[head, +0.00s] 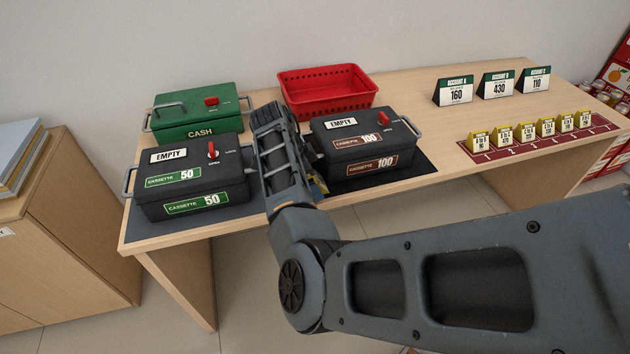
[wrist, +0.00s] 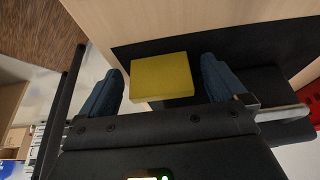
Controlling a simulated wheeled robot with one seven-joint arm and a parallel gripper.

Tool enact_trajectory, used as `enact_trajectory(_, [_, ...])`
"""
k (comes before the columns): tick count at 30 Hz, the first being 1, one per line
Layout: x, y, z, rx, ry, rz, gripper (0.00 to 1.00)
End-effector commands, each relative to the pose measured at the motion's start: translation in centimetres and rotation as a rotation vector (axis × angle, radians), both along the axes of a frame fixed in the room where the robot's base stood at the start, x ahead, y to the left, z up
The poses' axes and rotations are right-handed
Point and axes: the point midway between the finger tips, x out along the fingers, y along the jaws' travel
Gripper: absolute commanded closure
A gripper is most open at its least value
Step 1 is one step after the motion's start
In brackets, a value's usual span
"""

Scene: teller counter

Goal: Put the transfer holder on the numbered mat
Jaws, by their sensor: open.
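A yellow block, which looks like the transfer holder (wrist: 161,78), lies between my gripper's fingers in the wrist view, with a gap on each side. My gripper (wrist: 163,88) is open around it and not touching it. In the head view only a sliver of yellow (head: 319,184) shows beside my wrist, near the black cassette 100; my arm hides the rest. The red numbered mat (head: 540,143) lies at the right of the counter, with several small yellow holders (head: 502,136) standing in a row along it.
The black cassette 50 (head: 190,180) stands left of my arm and cassette 100 (head: 365,152) right of it, both on dark pads. A green cash box (head: 195,110) and a red basket (head: 328,97) stand behind. Account signs (head: 495,86) stand behind the mat. Bare counter lies between.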

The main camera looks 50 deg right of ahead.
Motion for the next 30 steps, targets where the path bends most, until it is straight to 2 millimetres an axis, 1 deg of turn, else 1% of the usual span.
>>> enact_trajectory(3, [0.0,0.0,0.01,0.0,0.0,0.0,0.02])
enact_trajectory(18, [0.0,0.0,0.04,0.0,0.0,0.0,0.5])
enact_trajectory(21, [0.01,0.01,0.05,0.0,0.0,0.0,0.59])
enact_trajectory(22, [0.01,0.0,0.06,0.0,0.0,0.0,0.59])
enact_trajectory(23, [0.01,0.0,0.06,0.0,0.0,0.0,0.64])
enact_trajectory(30, [0.01,-0.02,0.13,-0.001,-0.001,0.0,0.64])
